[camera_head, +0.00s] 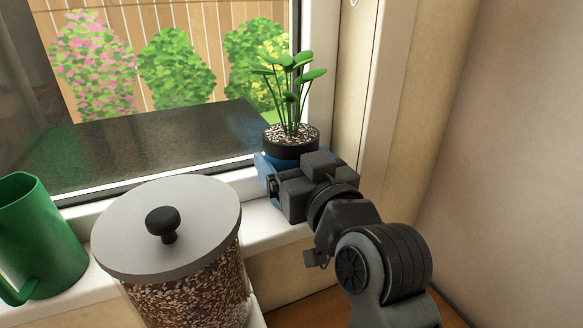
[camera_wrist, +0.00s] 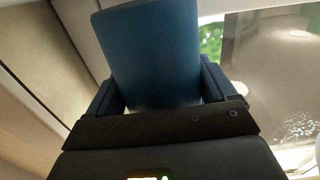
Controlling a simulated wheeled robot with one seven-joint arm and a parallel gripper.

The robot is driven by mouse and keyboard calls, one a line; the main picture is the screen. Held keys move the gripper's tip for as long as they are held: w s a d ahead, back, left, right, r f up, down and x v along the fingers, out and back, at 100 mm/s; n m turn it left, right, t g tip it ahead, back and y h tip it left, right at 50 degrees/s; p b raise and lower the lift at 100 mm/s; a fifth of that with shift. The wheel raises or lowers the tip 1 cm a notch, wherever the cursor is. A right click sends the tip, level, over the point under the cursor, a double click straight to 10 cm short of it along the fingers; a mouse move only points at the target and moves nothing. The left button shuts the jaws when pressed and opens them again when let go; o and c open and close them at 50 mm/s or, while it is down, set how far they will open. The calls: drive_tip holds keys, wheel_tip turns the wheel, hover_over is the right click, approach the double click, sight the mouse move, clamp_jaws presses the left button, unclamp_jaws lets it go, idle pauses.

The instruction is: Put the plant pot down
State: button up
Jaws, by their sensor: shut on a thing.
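The plant pot (camera_head: 291,149) has a dark rim, a blue lower body, pale gravel and a green leafy plant. It is upright at the right end of the window sill, close to the window frame. My gripper (camera_head: 267,172) is shut on the pot from the front right. In the wrist view the pot's blue side (camera_wrist: 157,55) fills the space between my gripper's fingers (camera_wrist: 160,95). The pot's base is hidden behind my gripper, so I cannot tell whether it touches the sill.
A large glass jar (camera_head: 190,285) with a grey lid and black knob stands left of my gripper. A green watering can or jug (camera_head: 38,238) stands at the far left. The white sill (camera_head: 262,222) is bare between jar and gripper. A wall is close on the right.

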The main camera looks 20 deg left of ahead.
drive_tip(key=shift+f, duration=0.85)
drive_tip(key=shift+f, duration=0.15)
drive_tip(key=o, duration=0.9)
drive_tip(key=shift+c, duration=0.2)
drive_tip(key=shift+s+d, duration=0.1)
drive_tip(key=b+v, duration=0.1)
drive_tip(key=v, duration=1)
drive_tip(key=shift+s+d+b, duration=0.25)
drive_tip(key=shift+d+b, duration=0.05)
drive_tip(key=shift+b, duration=0.1)
